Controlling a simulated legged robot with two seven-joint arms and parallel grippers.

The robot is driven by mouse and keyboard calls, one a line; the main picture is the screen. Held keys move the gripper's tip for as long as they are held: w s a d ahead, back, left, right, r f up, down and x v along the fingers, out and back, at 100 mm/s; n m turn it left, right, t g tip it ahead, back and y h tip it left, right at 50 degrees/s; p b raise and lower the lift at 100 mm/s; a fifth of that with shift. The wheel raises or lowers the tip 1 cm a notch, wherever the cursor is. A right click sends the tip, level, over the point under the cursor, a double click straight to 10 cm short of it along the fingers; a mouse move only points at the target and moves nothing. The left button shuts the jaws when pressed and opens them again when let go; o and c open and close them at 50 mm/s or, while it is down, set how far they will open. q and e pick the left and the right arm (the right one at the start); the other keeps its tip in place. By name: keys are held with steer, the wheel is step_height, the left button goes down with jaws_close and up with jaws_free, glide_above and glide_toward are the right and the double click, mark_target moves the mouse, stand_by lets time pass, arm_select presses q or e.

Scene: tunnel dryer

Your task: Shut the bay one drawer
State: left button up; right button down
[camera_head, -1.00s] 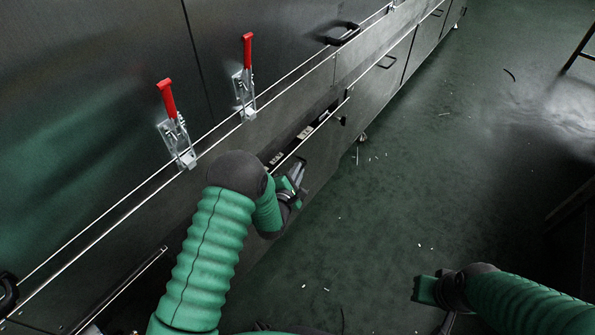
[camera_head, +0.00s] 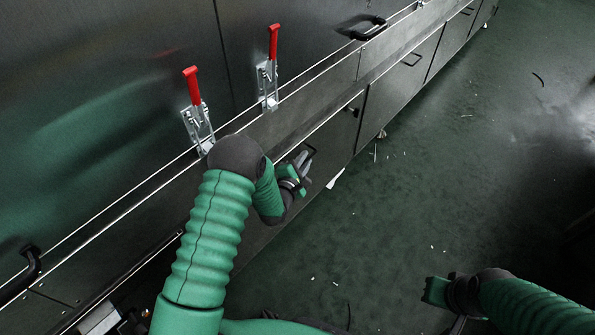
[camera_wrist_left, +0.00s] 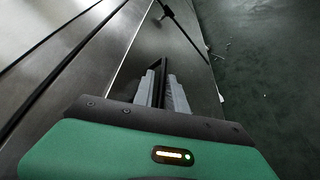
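A drawer front (camera_head: 334,143) in the lower row of the metal dryer is beside my left gripper. No gap shows above this front, and no bay label is readable. My left gripper (camera_head: 304,162) is at this front, by a dark handle.
Two red-handled clamps (camera_head: 194,98) (camera_head: 272,60) stand on the upper panel. At lower left an opening shows some contents (camera_head: 103,320) below the dryer ledge. More closed fronts (camera_head: 400,80) run to the upper right. The green floor (camera_head: 430,190) at right is mostly clear, with small scraps.

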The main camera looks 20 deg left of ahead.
arm_select(q)
steer(key=p+v, duration=0.4)
steer(key=v, duration=1.1)
steer(key=shift+s+p, duration=0.4)
steer(key=shift+s, duration=0.05)
